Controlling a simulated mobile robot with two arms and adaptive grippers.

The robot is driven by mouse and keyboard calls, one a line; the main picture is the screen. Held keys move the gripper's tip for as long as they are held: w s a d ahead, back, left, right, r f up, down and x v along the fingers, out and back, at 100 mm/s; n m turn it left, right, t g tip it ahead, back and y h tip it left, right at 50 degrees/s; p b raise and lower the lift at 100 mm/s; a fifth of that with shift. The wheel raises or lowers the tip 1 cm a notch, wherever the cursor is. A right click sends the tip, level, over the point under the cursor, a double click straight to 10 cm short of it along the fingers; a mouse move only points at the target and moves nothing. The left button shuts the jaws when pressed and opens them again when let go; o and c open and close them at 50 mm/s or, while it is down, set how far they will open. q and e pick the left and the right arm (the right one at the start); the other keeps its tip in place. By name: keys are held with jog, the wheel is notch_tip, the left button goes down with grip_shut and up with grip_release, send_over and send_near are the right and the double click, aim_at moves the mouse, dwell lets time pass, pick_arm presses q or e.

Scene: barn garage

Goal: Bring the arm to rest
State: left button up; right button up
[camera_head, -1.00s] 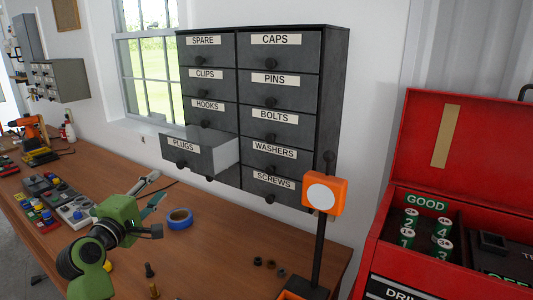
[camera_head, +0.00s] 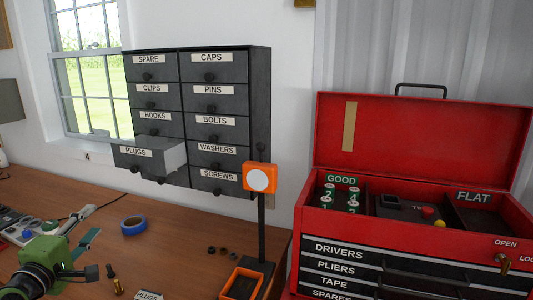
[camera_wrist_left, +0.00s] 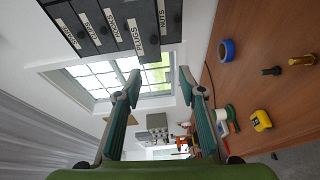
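My left gripper (camera_head: 97,254) is at the lower left of the head view, above the wooden bench. In the left wrist view its two teal fingers (camera_wrist_left: 160,85) are spread apart with nothing between them. The gripper is tilted, and parts of my green arm show behind it. My right gripper is not in view.
A dark drawer cabinet (camera_head: 260,100) hangs on the wall, its PLUGS drawer (camera_head: 148,158) pulled out. Blue tape (camera_head: 133,225), bolts (camera_head: 118,287), nuts (camera_head: 222,250) and an orange tray (camera_head: 241,284) are on the bench (camera_head: 185,245). An open red toolbox (camera_head: 400,135) stands right.

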pick_arm(q)
jog(key=s+d+f+m+g+h, duration=0.1)
jog(key=s+d+f+m+g, duration=0.45)
jog(key=f, duration=0.65)
jog(key=s+d+f+m+g, duration=0.3)
jog(key=s+d+f+m, duration=0.4)
jog(key=f, duration=0.4)
jog(key=s+d+f+m+g, duration=0.2)
jog(key=s+d+f, duration=0.15)
jog(key=s, duration=0.35)
jog(key=s+d+f+m+g, duration=0.2)
jog(key=s+d+f+m, duration=0.15)
jog(key=s, duration=0.35)
jog(key=s+d+f+m+g, duration=0.2)
jog(key=s+f, duration=0.2)
jog(key=s, duration=0.3)
notch_tip(320, 180, down, 29)
jog(key=s+b, duration=0.3)
jog(key=s+a+f+g+b, duration=0.2)
jog(key=s+f, duration=1.4)
jog(key=f, duration=0.2)
jog(key=shift+s+a, duration=0.3)
jog(key=shift+a, duration=0.1)
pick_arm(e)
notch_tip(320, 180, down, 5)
